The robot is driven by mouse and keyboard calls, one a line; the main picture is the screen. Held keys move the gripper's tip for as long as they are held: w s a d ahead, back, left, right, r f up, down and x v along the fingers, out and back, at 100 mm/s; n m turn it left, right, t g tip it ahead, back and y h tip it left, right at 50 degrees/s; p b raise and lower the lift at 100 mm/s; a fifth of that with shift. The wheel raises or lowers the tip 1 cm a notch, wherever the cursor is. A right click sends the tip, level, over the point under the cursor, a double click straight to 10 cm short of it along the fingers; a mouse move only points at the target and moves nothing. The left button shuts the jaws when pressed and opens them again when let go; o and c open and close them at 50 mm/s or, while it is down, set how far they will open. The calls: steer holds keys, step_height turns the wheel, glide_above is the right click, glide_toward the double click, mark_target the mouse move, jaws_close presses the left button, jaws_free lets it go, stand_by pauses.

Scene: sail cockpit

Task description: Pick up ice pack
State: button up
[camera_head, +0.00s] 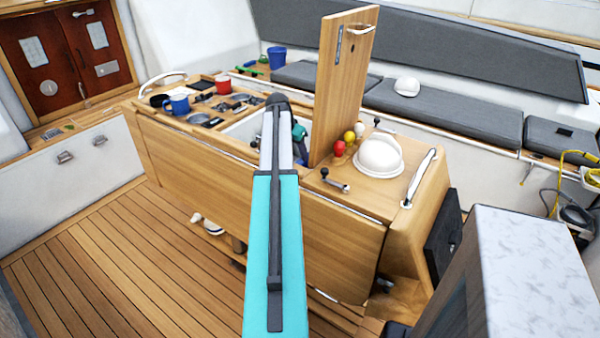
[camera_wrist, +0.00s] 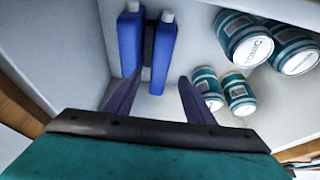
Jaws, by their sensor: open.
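Two blue ice packs with white caps stand upright side by side against the wall of a white compartment in the wrist view, the left one (camera_wrist: 130,42) and the right one (camera_wrist: 163,58). A narrow dark strip lies between them. My gripper (camera_wrist: 160,80) is open, its two dark fingers pointing into the compartment. The fingertips show near the lower part of the packs, one to each side of the right pack; I cannot tell whether they touch it. In the head view my arm covers much of the open compartment (camera_head: 242,131) and hides the fingers.
Several teal-and-white cans (camera_wrist: 245,40) lie and stand at the compartment's right. An upright wooden lid (camera_head: 340,85) rises beside the opening. Mugs, including a blue one (camera_head: 178,104), stand left; a white dome (camera_head: 379,156) and small coloured balls (camera_head: 349,136) sit right.

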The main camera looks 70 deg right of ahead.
mark_target(299, 162)
steer(key=shift+p+x, duration=0.8)
steer(key=shift+x, duration=1.8)
steer(key=shift+f, duration=0.2)
steer(key=shift+r, duration=0.1)
jaws_close()
